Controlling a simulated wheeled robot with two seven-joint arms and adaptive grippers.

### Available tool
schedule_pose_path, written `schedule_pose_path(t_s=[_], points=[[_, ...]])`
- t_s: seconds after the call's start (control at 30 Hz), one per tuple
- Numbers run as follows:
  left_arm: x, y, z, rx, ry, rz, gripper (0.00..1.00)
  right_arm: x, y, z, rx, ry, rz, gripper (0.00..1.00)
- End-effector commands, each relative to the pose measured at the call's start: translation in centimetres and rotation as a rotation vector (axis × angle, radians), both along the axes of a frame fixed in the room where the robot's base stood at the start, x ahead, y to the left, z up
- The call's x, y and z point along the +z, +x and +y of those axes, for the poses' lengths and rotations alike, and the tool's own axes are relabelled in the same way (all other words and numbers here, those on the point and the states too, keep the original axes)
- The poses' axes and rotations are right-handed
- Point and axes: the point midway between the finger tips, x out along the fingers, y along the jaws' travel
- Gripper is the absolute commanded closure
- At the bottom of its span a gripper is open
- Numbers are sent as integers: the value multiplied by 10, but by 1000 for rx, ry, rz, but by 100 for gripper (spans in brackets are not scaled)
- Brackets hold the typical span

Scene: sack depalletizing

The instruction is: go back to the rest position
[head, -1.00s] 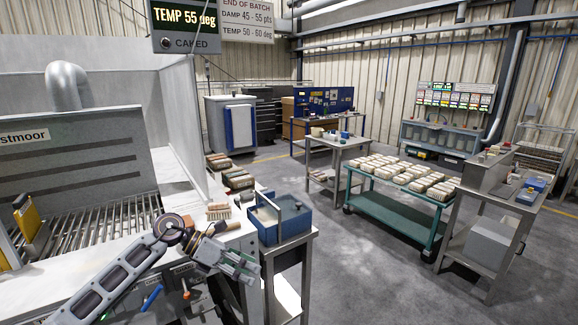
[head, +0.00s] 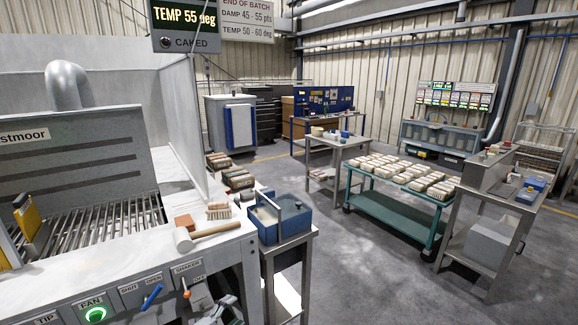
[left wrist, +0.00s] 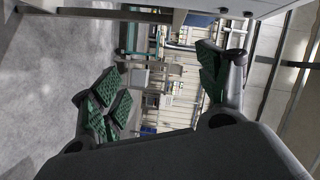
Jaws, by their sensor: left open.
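My left gripper (head: 222,308) shows only in part at the bottom edge of the head view, low in front of the machine's control panel (head: 130,290). In the left wrist view its two green-padded fingers (left wrist: 160,78) stand wide apart, with nothing between them. The rest of the left arm is out of the head view. My right gripper is in neither view.
A mallet (head: 205,235) and a brush (head: 218,211) lie on the machine's front ledge. A blue bin (head: 283,228) stands on a small stand to its right. A green cart (head: 392,208) carries several pale sacks. Open grey floor (head: 365,275) lies to the right.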

Motion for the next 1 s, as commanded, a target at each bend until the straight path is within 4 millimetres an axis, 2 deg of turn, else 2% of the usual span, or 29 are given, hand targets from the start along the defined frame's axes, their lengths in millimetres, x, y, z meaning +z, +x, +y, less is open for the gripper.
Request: schedule_pose_path(t_s=[0.03,0.1,0.27,0.47,0.77,1.0], points=[[-23,-8,7,45,-24,56,25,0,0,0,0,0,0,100],[-50,-18,16,106,-54,124,25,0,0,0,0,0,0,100],[-111,-47,35,239,-113,278,25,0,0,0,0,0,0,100],[-182,-94,55,393,-172,461,25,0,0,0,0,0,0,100],[-275,-184,75,607,-238,721,25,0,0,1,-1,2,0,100],[-337,-269,83,769,-275,919,25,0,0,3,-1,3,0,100]])
